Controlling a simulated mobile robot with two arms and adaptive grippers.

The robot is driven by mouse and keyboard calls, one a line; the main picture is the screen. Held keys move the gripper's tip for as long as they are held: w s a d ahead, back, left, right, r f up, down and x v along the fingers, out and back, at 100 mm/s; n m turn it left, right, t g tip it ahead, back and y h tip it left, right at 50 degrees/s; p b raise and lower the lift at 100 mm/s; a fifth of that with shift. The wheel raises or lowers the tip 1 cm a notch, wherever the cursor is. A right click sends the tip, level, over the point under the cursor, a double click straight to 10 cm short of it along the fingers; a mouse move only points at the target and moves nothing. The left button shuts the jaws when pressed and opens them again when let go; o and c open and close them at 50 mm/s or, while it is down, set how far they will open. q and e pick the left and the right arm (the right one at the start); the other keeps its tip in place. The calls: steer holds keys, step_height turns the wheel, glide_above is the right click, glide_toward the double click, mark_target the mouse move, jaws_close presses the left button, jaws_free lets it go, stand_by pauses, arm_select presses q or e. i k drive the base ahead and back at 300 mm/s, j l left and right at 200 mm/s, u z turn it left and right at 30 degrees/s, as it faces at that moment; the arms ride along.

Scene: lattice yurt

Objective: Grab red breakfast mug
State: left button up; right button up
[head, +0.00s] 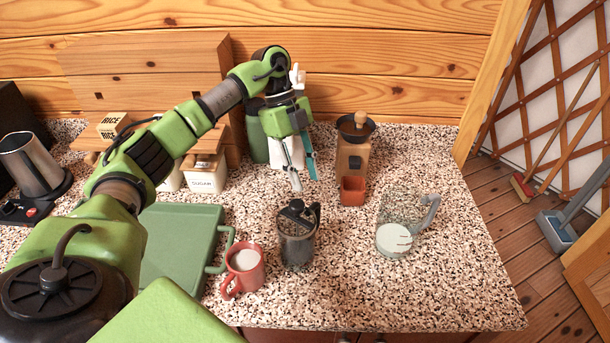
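The red mug (248,276) stands upright near the front edge of the speckled counter, its handle towards the lower left. Its inside looks pale. My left gripper (304,185) hangs over the back of the counter with its fingers pointing down. The fingers are apart, with nothing seen between them. It is well behind the mug and to its right, not touching it. My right gripper is not in view.
A dark lidded jug (297,246) stands close to the mug's right. A green tray-like case (178,250) lies to its left. A clear pitcher (398,222) and a wooden grinder (353,160) stand further right. The counter's right front is clear.

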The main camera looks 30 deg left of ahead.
mark_target(245, 261)
steer(key=k+l, duration=0.1)
steer(key=l, duration=0.5)
steer(key=k+l, duration=0.1)
steer(key=l, duration=1.05)
steer(key=k+l, duration=0.15)
steer(key=l, duration=0.45)
steer(key=k+l, duration=0.1)
steer(key=l, duration=0.5)
